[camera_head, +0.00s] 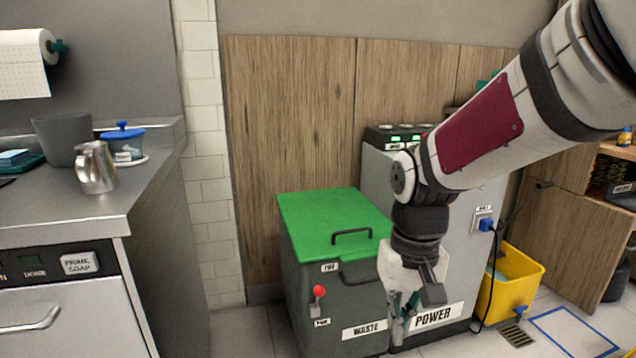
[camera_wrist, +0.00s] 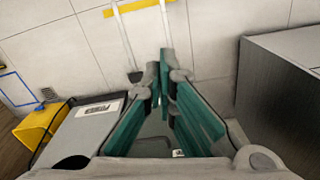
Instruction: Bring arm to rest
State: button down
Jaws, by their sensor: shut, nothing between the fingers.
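My arm reaches in from the upper right of the head view and bends down at the elbow. My gripper (camera_head: 400,325) points downward in front of the grey waste bin and the grey power cabinet. In the wrist view, the two teal fingers of my gripper (camera_wrist: 164,62) come together at their tips. Nothing is held between them.
The waste bin (camera_head: 345,280) has a green lid and a red-knobbed lever. The power cabinet (camera_head: 445,322) stands beside it, with a yellow bucket (camera_head: 527,278) to its right. A steel counter (camera_head: 90,208) with a metal jug (camera_head: 96,168) is at left.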

jog(key=s+d+r, duration=0.2)
jog(key=s, duration=0.6)
jog(key=s+d+r+m, duration=0.1)
jog(key=s+d+r, duration=0.1)
jog(key=s, duration=0.7)
jog(key=s+d+r, duration=0.2)
jog(key=s, duration=0.6)
notch_tip(320, 180, up, 33)
jog(key=t+p, duration=0.4)
jog(key=p, duration=2.7)
jog(key=shift+w+d+f, duration=0.15)
jog(key=shift+d, duration=0.25)
